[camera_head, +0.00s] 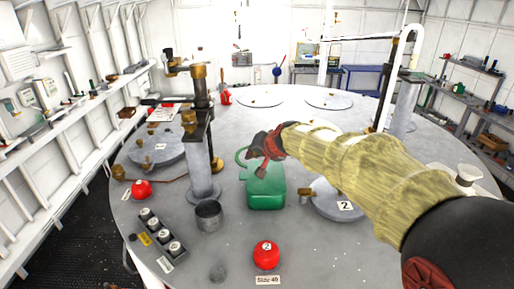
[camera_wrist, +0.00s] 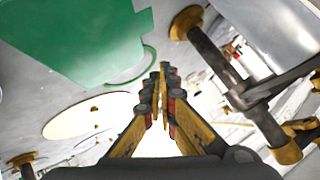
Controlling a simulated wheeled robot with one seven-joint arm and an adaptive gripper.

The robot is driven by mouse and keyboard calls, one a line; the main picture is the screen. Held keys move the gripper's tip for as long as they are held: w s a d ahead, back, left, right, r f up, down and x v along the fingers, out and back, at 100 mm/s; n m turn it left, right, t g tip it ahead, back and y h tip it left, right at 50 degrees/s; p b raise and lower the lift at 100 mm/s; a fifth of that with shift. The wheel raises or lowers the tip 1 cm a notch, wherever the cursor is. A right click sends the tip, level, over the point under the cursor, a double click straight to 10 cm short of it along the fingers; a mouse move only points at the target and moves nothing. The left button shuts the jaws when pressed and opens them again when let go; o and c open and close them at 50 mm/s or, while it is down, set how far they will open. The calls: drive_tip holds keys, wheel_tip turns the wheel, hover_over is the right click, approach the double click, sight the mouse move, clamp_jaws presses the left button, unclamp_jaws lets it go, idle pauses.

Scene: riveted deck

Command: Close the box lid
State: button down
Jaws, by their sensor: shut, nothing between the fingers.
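A green box-like container (camera_head: 266,195) stands on the round grey deck near the middle of the head view. A thin green loop sticks out at its upper left. I cannot make out clearly which part is a lid or how far open it is. My gripper (camera_head: 258,158) is just above and behind the container's top, its fingers pointing left and down. In the wrist view the fingers (camera_wrist: 160,90) are shut together and empty. The green container (camera_wrist: 75,45) fills the upper left there, with its loop close to the fingertips; I cannot tell whether they touch.
A metal post (camera_head: 203,150) with brass fittings stands left of the container. A grey cup (camera_head: 209,216), a red ball-like knob (camera_head: 266,255) and a switch block (camera_head: 160,238) are in front and left. A raised round plate (camera_head: 335,200) lies right, under my arm.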

drive_tip(key=b, duration=0.2)
hover_over(243, 177)
drive_tip(key=f, duration=0.4)
drive_tip(key=shift+d, duration=0.4)
drive_tip(key=shift+a+f+b, duration=0.2)
drive_tip(key=shift+f+b, duration=0.35)
drive_tip(key=shift+a+f+b, duration=0.2)
drive_tip(key=shift+f+b, duration=0.35)
drive_tip(key=shift+r, duration=0.1)
